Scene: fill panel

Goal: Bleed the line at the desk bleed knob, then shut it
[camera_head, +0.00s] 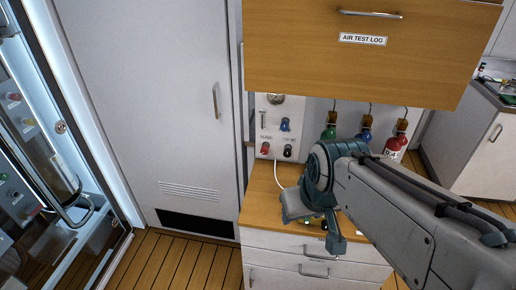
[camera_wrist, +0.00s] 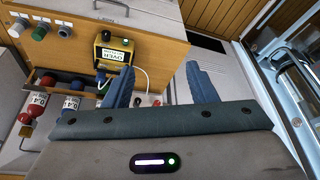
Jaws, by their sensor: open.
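My gripper (camera_wrist: 160,78) is open, its two blue fingers apart with nothing between them in the wrist view. In the head view my gripper (camera_head: 322,228) is over the desk, largely covering what lies beneath. In the wrist view the wooden desk top (camera_wrist: 160,45) carries a green knob (camera_wrist: 40,32), a grey knob (camera_wrist: 19,26) and a dark knob (camera_wrist: 65,30) at the left, apart from the fingers. Their labels are too small to read, so I cannot tell which is the bleed knob. A yellow box (camera_wrist: 112,40) stands on the desk near the left finger.
The fill panel (camera_head: 261,134) with a gauge and coloured knobs stands behind the desk. Several cylinders hang beside it, including a red one (camera_head: 394,142). A wooden cabinet (camera_head: 300,62) overhangs the desk. A white hose (camera_wrist: 145,82) runs near the yellow box.

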